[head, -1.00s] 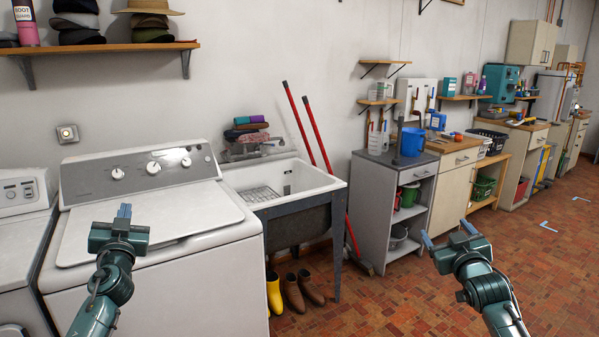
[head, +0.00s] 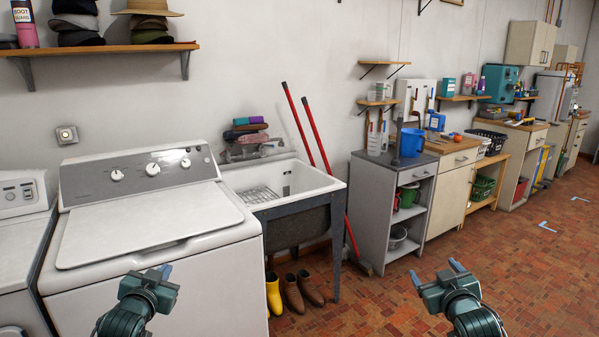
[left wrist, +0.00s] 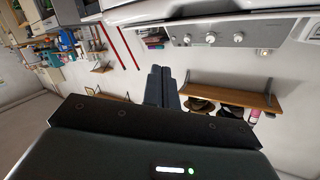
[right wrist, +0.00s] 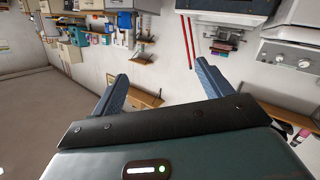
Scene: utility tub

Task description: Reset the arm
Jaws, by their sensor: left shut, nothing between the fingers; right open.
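My left gripper (head: 165,271) is low in the head view, in front of the white washing machine (head: 150,225). Its two blue fingers are together with nothing between them, and the closed fingers also show in the left wrist view (left wrist: 161,86). My right gripper (head: 436,271) is low at the right of the head view, over the brick-coloured floor. Its fingers stand apart and empty, and the gap shows in the right wrist view (right wrist: 160,90). Neither gripper touches anything that I can see.
A utility tub (head: 275,190) stands right of the washer, with yellow boots (head: 273,293) and brown shoes beneath. Red poles (head: 305,130) lean beside it. A grey cabinet (head: 365,200) with a blue bucket (head: 411,142) stands further right. The floor (head: 545,270) at right is clear.

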